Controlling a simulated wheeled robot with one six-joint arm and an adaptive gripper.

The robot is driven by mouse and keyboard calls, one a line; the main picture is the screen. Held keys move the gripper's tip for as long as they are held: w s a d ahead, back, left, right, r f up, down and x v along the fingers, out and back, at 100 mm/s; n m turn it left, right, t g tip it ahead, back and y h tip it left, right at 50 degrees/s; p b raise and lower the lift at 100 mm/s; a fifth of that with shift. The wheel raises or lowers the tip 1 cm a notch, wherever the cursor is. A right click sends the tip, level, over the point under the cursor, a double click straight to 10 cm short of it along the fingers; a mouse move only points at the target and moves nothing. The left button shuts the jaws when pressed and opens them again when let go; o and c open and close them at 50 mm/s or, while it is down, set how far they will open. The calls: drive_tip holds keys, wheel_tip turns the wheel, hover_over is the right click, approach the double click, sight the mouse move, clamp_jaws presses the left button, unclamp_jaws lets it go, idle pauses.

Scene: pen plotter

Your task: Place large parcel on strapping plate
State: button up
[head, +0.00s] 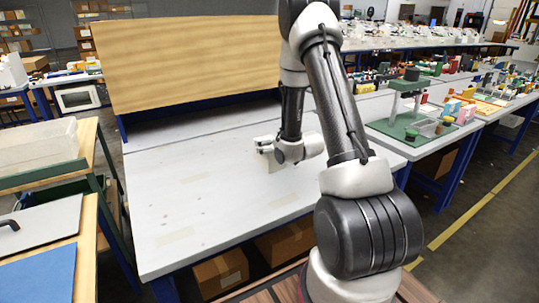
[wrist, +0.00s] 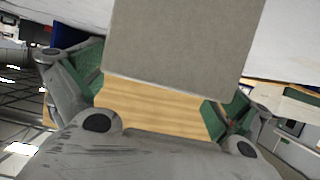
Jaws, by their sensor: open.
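My gripper (head: 264,147) is low over the white table (head: 190,210), near its middle. A plain grey-brown, flat-faced block (wrist: 183,45) fills the top middle of the wrist view, in front of and between my green-padded fingers. The fingers are spread, one on each side of it; I cannot tell whether either touches it. In the head view a small pale piece (head: 272,162) shows just below the gripper, mostly hidden. I cannot tell for sure whether the block is the large parcel. I cannot make out a strapping plate in either view.
A tilted wooden panel (head: 185,60) stands along the table's back edge. A side bench with a green-based device (head: 412,128) is at right. A wooden cart with a blue sheet (head: 38,275) is at left. Brown boxes (head: 222,270) sit under the table. The table's front left is clear.

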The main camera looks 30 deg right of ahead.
drive_tip(key=shift+w+f, duration=0.1)
drive_tip(key=shift+w, duration=0.1)
drive_tip(key=c, duration=1.9)
